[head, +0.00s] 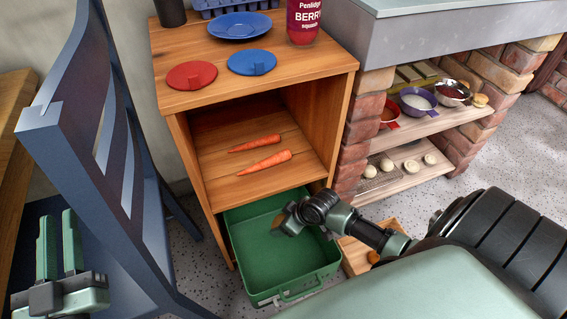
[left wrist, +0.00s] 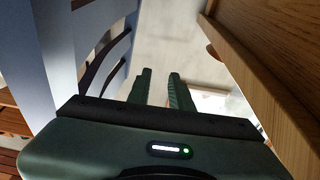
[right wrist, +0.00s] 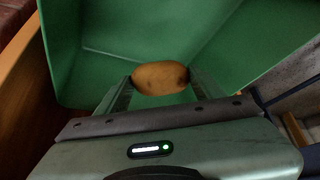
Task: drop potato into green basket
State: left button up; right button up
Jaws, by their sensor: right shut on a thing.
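The green basket (head: 290,262) stands on the floor at the foot of the wooden cabinet, open at the top. The potato (right wrist: 160,77) is brown and oval, held between the fingertips of my right gripper (right wrist: 158,82). In the right wrist view the green basket walls (right wrist: 85,30) lie behind and around it. In the head view my right gripper (head: 284,222) is over the basket opening, its fingers partly hidden by the wrist. My left gripper (head: 58,245) is open and empty at the lower left, by the blue chair; its parted fingers show in the left wrist view (left wrist: 158,90).
A blue chair (head: 100,150) stands left of the wooden cabinet (head: 250,95). Two carrots (head: 264,162) lie on the cabinet shelf. A wooden crate (head: 356,262) is right of the basket. Brick shelving (head: 370,110) with bowls stands at the right.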

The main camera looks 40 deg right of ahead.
pick_arm(q)
jog(key=shift+s+d+r+t, duration=0.15)
jog(key=shift+r+t, duration=0.15)
jog(key=shift+r, duration=0.25)
jog(key=shift+s+a+r+t, duration=0.15)
jog(key=shift+r+t, duration=0.15)
jog(key=shift+r, duration=0.25)
pick_arm(e)
jog(key=shift+f, duration=0.2)
pick_arm(q)
jog(key=shift+d, duration=0.1)
pick_arm(e)
jog(key=o, duration=1.5)
jog(key=shift+c, duration=0.2)
jog(key=shift+s+r, duration=0.1)
pick_arm(q)
jog(key=s+a+f+g+y+p, duration=0.1)
jog(key=f+g, duration=0.4)
jog(key=f, duration=0.3)
jog(key=s+a+f+g+y+p, duration=0.1)
jog(key=s+a+f+g+p, duration=0.1)
jog(key=f+g, duration=0.3)
notch_tip(320, 180, down, 4)
jog(key=shift+s+a+r+y, duration=0.15)
jog(key=shift+s+y, duration=0.15)
jog(key=shift+y, duration=0.1)
pick_arm(e)
jog(key=v, duration=0.7)
jog(key=shift+r, duration=0.25)
